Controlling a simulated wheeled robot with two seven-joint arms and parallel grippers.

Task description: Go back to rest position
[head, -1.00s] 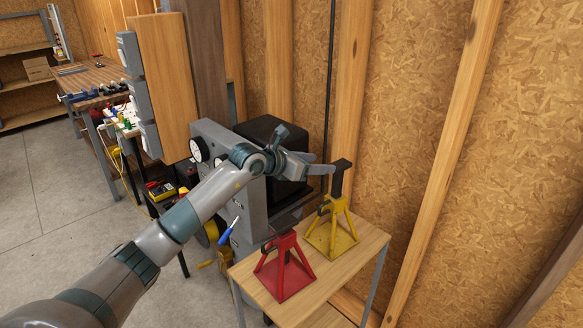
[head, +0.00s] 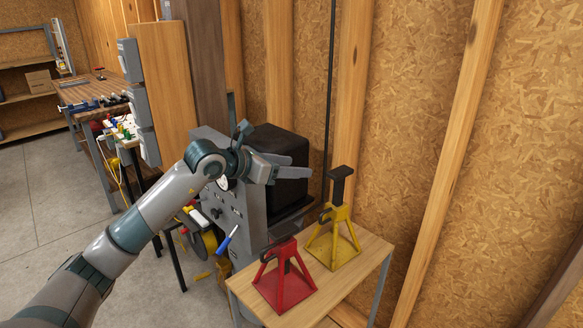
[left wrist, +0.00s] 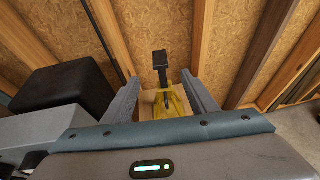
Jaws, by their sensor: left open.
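My left gripper (head: 297,168) is open and empty in the head view, held in front of the black box and above the left part of the small table. Its two fingers also show apart in the left wrist view (left wrist: 162,95). A yellow jack stand (head: 333,240) with a black top stands upright on the small wooden table (head: 362,262). It also shows beyond and between the fingers in the left wrist view (left wrist: 170,103), clear of them. A red jack stand (head: 283,282) stands on the same table, to the left and nearer. My right gripper is in neither view.
A grey machine with dials (head: 247,215) and a black box (head: 277,150) stand behind my left gripper. A workbench (head: 90,92) stands at the back left. The floor (head: 45,200) on the left is clear.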

